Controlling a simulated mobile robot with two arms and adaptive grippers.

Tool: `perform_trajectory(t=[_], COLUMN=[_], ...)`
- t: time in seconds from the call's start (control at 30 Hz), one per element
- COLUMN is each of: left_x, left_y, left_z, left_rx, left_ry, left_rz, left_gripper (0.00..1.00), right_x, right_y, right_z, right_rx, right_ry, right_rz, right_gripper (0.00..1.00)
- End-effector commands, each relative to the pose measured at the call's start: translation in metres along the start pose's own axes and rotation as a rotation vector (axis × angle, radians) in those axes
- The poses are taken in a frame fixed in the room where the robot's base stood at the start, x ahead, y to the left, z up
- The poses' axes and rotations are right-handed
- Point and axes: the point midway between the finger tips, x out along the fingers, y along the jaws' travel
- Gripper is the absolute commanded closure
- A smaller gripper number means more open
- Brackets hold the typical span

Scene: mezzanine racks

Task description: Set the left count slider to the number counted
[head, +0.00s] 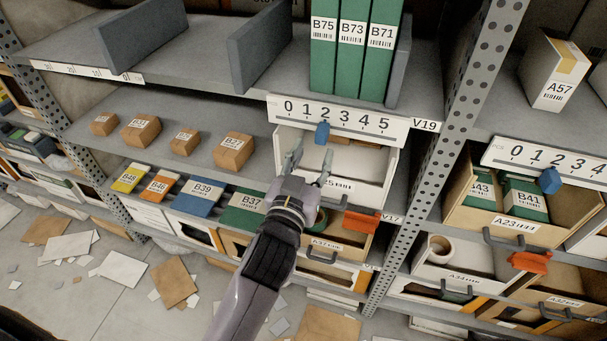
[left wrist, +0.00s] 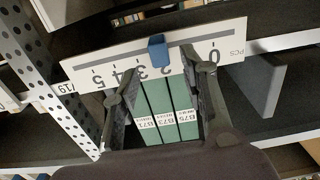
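The left count scale (head: 340,119), a white strip numbered 0 to 5, is on the shelf edge beside the V19 label. Its blue slider knob (head: 322,132) sits close to the 2. The scale (left wrist: 100,70) and the knob (left wrist: 158,50) show upside down in the left wrist view. My left gripper (head: 311,158) is open and empty, its fingertips just below the knob in the head view. In the left wrist view, the fingers (left wrist: 158,70) are spread on either side of the knob's position; I see no contact. My right gripper is not in view.
An open white drawer (head: 381,192) lies under the scale. Green binders (head: 352,50) stand above. Small brown boxes (head: 234,150) sit on the shelf to the left. A perforated post (head: 460,110) separates the right bay, which has another scale (head: 510,158) and blue knob (head: 550,180).

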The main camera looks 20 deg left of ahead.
Motion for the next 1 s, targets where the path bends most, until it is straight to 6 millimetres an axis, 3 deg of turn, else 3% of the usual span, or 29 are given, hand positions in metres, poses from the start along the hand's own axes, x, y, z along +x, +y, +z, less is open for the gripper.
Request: perform_trajectory(t=[0.2,0.4,1.0], left_x=[-0.040,-0.058,-0.062], left_y=[0.000,0.000,0.000], left_z=[0.001,0.000,0.000], left_rx=[-0.002,0.000,0.000], left_ry=[-0.003,-0.001,0.001], left_rz=[0.000,0.000,0.000], left_gripper=[0.60,0.60,0.60], right_x=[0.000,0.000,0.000], right_y=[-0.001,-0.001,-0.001], right_z=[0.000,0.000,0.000], right_rx=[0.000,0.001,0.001], right_ry=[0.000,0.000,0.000], right_rz=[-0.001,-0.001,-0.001], right_gripper=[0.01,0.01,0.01])
